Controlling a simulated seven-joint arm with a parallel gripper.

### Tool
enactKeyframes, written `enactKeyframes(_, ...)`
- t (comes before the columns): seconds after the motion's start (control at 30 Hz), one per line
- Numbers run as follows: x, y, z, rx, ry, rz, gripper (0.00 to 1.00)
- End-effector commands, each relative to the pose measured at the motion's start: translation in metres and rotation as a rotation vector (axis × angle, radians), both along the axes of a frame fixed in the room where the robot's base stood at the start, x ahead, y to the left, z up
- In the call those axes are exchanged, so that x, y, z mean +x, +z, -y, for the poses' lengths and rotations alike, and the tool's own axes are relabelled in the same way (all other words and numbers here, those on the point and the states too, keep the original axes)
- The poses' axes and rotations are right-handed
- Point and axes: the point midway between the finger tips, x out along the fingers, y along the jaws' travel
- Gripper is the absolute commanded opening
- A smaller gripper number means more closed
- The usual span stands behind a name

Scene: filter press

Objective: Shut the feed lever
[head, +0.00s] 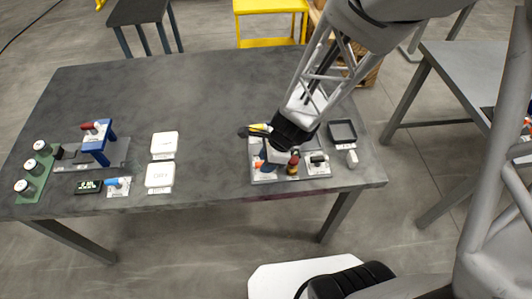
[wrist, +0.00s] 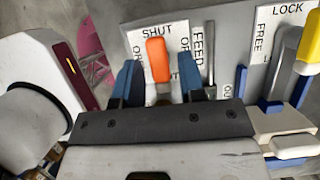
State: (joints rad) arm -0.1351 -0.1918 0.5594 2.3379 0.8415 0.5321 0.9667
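The feed lever has an orange handle (wrist: 157,60), seen in the wrist view in front of a white label plate reading SHUT at its top and FEED at its right side. The lower part of the label is partly hidden, so the lever's setting is hard to tell. My gripper (wrist: 159,68) is open, with one blue finger on each side of the orange handle and a small gap visible on both sides. In the head view the orange handle (head: 259,163) shows small at the left of the press panel, and my wrist hides much of that panel.
A yellow-handled lever (wrist: 311,42) with a LOCK and FREE label stands close at the right in the wrist view. A red-topped part (head: 294,159), a black tray (head: 342,131) and a white block (head: 352,158) are nearby. The table's middle (head: 210,95) is clear.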

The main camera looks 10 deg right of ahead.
Motion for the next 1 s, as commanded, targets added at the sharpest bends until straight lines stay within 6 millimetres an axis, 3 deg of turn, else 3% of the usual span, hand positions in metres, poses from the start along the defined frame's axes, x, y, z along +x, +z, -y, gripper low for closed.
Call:
enactKeyframes(0.47, 0.0, 0.005, 0.002, 0.001, 0.0, 0.001, 0.45)
enactKeyframes(1.0, 0.0, 0.06, 0.025, 0.001, -0.001, 0.002, 0.45)
